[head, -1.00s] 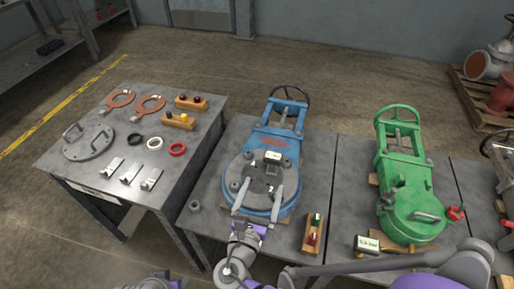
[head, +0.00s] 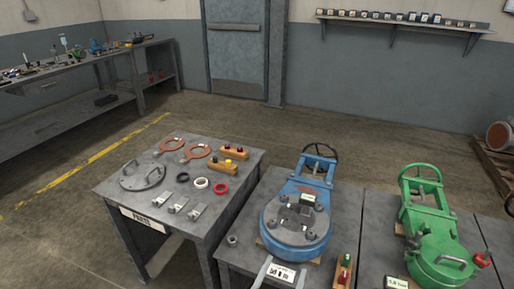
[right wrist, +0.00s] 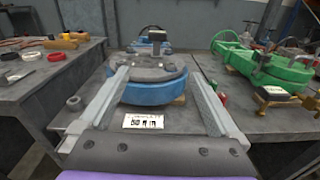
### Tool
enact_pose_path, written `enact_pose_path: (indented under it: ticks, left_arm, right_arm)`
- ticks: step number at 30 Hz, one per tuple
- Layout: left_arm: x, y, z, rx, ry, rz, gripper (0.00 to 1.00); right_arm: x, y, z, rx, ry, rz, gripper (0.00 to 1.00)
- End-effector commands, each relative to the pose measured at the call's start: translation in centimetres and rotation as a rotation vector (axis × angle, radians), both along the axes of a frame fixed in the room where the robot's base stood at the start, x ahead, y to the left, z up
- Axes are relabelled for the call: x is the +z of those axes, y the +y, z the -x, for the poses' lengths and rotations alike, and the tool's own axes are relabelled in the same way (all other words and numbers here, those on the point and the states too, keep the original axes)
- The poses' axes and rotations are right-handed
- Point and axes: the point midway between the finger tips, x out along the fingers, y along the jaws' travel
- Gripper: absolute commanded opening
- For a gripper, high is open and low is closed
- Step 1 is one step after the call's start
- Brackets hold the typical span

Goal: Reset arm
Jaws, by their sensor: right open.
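My right gripper (head: 285,265) is at the bottom edge of the head view, in front of the blue valve (head: 288,245). In the right wrist view the right gripper (right wrist: 158,76) has its two fingers wide apart with nothing held between them. The blue valve (right wrist: 150,92) lies beyond the fingers, with a grey round cover (head: 296,226) on top. My left gripper is out of view.
A green valve (head: 440,262) lies on the bench to the right. The left table (head: 118,187) carries a grey handled cover (head: 142,176), orange rings (head: 197,151), small rings (head: 201,183) and metal blocks (head: 176,204). A small nut (head: 232,240) sits left of the blue valve.

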Motion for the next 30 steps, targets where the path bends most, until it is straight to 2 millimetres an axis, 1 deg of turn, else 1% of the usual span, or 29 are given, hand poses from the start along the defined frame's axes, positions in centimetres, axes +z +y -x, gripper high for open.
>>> enact_pose_path:
  ticks: [1, 3, 5, 6, 8, 9, 11, 13, 15, 18, 21, 25, 28, 30]
  left_arm:
    - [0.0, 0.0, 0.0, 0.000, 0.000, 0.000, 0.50]
    - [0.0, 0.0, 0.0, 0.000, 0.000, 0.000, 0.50]
    - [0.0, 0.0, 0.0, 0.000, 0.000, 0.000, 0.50]
    - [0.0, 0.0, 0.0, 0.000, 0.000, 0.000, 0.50]
    - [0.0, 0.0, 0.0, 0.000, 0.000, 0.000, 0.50]
    - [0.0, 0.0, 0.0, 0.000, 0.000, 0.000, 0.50]
    - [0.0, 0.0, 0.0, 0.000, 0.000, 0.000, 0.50]
    - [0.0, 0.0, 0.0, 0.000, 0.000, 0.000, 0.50]
    - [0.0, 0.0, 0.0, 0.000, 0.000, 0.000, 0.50]
    - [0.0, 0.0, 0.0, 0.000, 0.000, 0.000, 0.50]
    - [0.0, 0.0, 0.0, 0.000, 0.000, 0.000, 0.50]
    - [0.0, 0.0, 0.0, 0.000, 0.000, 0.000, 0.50]
    - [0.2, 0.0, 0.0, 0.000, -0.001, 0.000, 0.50]
    - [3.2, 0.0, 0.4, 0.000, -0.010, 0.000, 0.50]
  right_arm:
    - [-0.7, -2.4, 0.2, -0.052, 0.024, -0.106, 0.97]
    - [-1.8, -4.7, 0.7, -0.117, 0.050, -0.264, 0.97]
    - [-2.9, -6.6, 1.3, -0.182, 0.065, -0.405, 0.97]
    - [-3.5, -7.8, 1.9, -0.231, 0.071, -0.504, 0.97]
    - [-4.6, -9.6, 3.0, -0.316, 0.074, -0.663, 0.97]
    - [-5.3, -10.7, 3.9, -0.381, 0.071, -0.778, 0.97]
    - [-6.4, -12.2, 5.6, -0.494, 0.057, -0.965, 0.97]
    - [-7.6, -13.5, 7.9, -0.649, 0.021, -1.199, 0.97]
    - [-8.6, -14.1, 10.2, -0.813, -0.033, -1.430, 0.97]
    - [-9.4, -14.1, 13.0, -1.032, -0.127, -1.714, 0.97]
    - [-9.7, -13.4, 15.1, -1.228, -0.229, -1.945, 0.97]
    - [-9.5, -12.3, 17.2, -1.462, -0.368, -2.195, 0.97]
    - [-9.0, -11.3, 18.3, -1.632, -0.479, -2.358, 0.97]
    - [-6.0, -11.2, 18.3, -1.602, -0.461, -2.352, 0.97]
